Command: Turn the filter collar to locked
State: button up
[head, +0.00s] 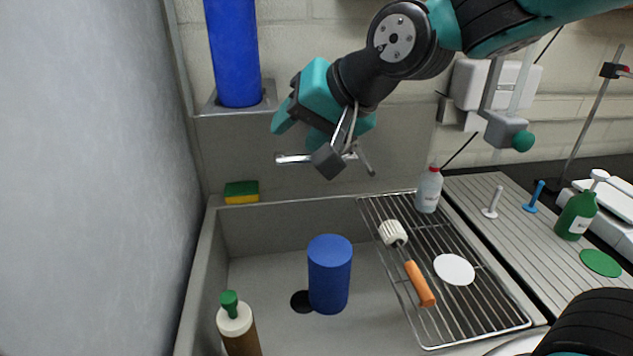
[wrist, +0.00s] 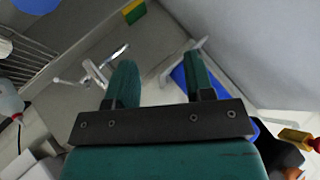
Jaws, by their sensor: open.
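A tall blue filter cylinder (head: 232,55) stands upright in a grey wall bracket (head: 208,108) at the upper left in the head view. Its top is cut off by the frame. I cannot make out a separate collar or any lock mark. My gripper (head: 299,126) is open and empty, to the right of the blue cylinder and apart from it in the picture. In the wrist view, my gripper (wrist: 160,64) shows its two teal fingers spread. A blue part (wrist: 181,79), likely the filter, shows beyond the right finger, partly hidden.
A metal tap (head: 292,158) sits just below my gripper. Below are the sink with another blue cylinder (head: 329,275), a brown bottle (head: 240,335), and a yellow-green sponge (head: 241,193). A rack (head: 460,315) holds a brush (head: 418,283) and a bottle (head: 429,190). A grey wall stands left.

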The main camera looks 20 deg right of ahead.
jog(key=s+f+n+g, duration=0.3)
jog(key=s+f, duration=0.1)
jog(key=s, duration=0.2)
jog(key=shift+s+a+f+n+b, duration=0.2)
jog(key=shift+s+n+b, duration=0.1)
